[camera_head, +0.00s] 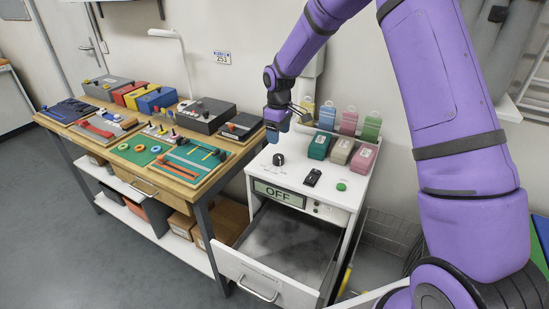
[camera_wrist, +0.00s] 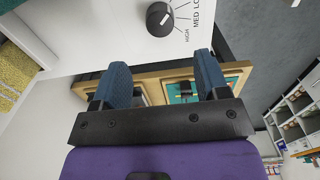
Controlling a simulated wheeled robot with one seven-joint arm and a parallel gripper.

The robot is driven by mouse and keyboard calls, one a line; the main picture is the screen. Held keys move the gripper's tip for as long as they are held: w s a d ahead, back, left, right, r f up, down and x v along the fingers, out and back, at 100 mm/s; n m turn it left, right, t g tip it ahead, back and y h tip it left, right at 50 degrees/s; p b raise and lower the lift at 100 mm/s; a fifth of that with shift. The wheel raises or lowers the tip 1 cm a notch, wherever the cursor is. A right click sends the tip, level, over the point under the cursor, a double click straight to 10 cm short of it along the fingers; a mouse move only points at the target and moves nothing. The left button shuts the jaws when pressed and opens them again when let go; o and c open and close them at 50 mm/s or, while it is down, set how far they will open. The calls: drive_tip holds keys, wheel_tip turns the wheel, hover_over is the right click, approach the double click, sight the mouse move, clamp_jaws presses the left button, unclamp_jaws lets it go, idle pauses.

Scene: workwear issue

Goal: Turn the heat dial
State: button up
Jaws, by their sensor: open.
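The heat dial (camera_head: 279,159) is a round black knob with a white pointer line, on the left of the white unit's top. In the wrist view the dial (camera_wrist: 160,19) is near the top edge, with printed settings beside it, among them "MED" and "HIGH". The dial's pointer slants towards the upper right in that view. A display (camera_head: 279,193) on the unit's front reads "OFF". My gripper (camera_head: 277,126) is above and behind the dial, apart from it. In the wrist view my gripper (camera_wrist: 162,78) has its two blue fingers spread, with nothing between them.
A black switch (camera_head: 312,177) and a green button (camera_head: 341,187) are right of the dial. Coloured blocks (camera_head: 340,151) and upright tags stand behind. An open, empty-looking drawer (camera_head: 265,275) juts out below. A wooden workbench (camera_head: 186,181) with boards and boxes stands left.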

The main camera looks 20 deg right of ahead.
sight(279, 156)
wheel_tip(279, 156, down, 10)
drive_tip(key=shift+r, duration=0.1)
idle(0.4)
drive_tip(key=c, duration=0.9)
